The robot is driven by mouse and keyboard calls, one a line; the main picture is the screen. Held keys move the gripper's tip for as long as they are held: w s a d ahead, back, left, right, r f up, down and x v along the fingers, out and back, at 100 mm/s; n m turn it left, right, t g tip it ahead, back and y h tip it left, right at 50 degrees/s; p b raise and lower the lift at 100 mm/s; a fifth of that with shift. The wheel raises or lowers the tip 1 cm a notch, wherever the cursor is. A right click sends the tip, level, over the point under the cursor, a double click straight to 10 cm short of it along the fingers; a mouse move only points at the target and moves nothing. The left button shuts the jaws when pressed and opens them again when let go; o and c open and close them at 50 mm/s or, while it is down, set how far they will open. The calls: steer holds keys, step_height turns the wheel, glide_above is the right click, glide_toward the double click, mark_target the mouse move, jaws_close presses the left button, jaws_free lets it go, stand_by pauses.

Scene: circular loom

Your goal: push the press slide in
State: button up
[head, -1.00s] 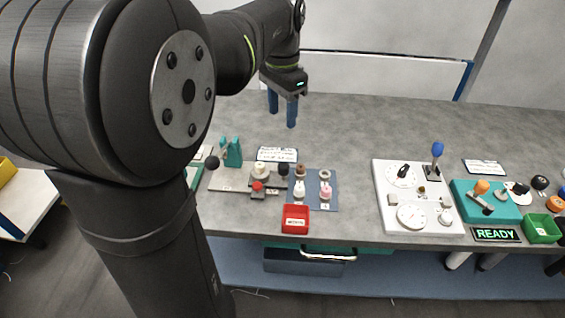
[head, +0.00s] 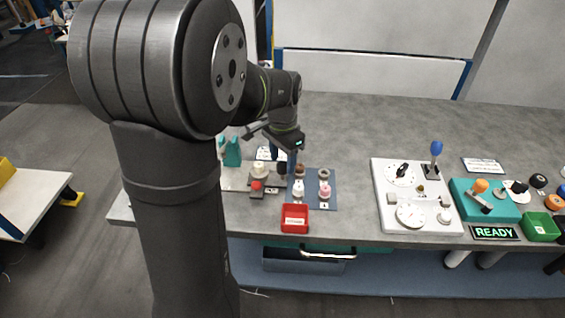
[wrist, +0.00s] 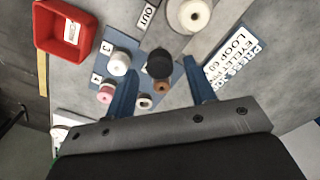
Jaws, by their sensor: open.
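The press stands on a grey plate (head: 235,182) at the left of the bench, with a cream round part (head: 259,171) and a red knob (head: 257,186). A black knob (head: 283,168), which looks like the slide's handle, is at the right end; it also shows in the wrist view (wrist: 160,63). My gripper (head: 291,165) is above this right end, pointing down. In the wrist view my gripper (wrist: 161,72) is open, with the black knob seen between the fingertips and nothing held. Contact and height cannot be told.
A blue mat (head: 312,202) with several small spools lies right beside the press. A red bin (head: 295,218) is in front, a printed card (wrist: 230,62) behind. A teal stand (head: 231,152) is at the left. A white dial panel (head: 385,200) stands farther right.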

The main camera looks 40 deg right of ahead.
steer(key=shift+f, duration=0.95)
steer(key=shift+c, duration=0.2)
jaws_close()
